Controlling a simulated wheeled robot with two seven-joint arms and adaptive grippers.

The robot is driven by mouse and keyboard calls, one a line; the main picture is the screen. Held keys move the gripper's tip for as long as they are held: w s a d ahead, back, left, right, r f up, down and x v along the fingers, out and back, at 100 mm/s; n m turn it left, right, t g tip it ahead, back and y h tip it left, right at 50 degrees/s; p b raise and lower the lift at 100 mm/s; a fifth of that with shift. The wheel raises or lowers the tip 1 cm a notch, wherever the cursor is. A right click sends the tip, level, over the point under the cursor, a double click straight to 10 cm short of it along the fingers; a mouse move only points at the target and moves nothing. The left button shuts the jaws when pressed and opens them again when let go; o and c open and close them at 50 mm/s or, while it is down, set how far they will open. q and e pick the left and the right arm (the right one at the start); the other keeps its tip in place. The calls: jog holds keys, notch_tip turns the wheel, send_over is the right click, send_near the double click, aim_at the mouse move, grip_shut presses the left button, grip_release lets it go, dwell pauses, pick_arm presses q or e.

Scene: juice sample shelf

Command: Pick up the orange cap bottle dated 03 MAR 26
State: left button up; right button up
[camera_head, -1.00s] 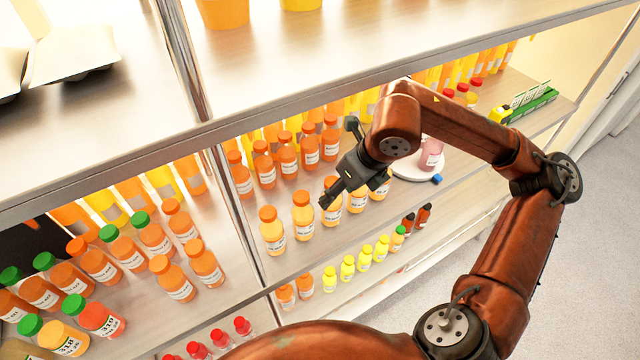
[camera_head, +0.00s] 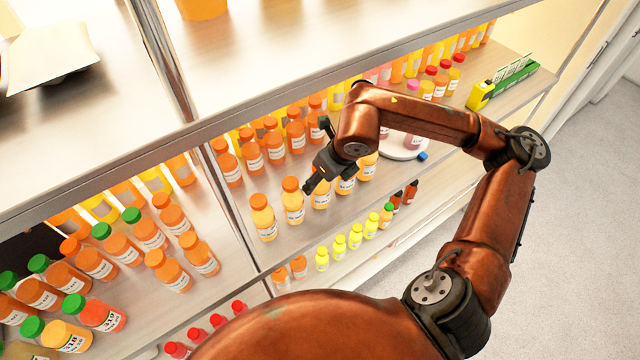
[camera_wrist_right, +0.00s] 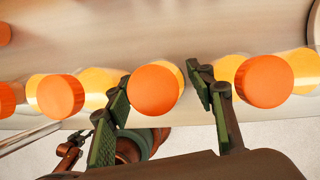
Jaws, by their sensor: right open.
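A front row of orange-capped bottles with pale orange juice stands on the middle shelf. The head view shows the leftmost (camera_head: 264,219) and second (camera_head: 292,205) clearly; the third (camera_head: 320,199) is partly behind my right gripper (camera_head: 309,186). The date labels are too small to read. In the right wrist view my right gripper (camera_wrist_right: 160,90) is open. One orange cap (camera_wrist_right: 154,91) appears between its fingers, with gaps at both sides. Neighbouring orange caps (camera_wrist_right: 60,96) and (camera_wrist_right: 264,81) lie outside the fingers. My left gripper is not in view.
More orange-capped bottles (camera_head: 251,154) stand behind the front row. Yellow-capped bottles (camera_head: 339,246) stand on the shelf below. A round white device (camera_head: 402,146) is right of the row, and a metal post (camera_head: 222,195) is left of it. An upper shelf (camera_head: 290,55) overhangs.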

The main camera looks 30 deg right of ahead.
jog(key=c, duration=1.1)
jog(key=shift+c, duration=0.3)
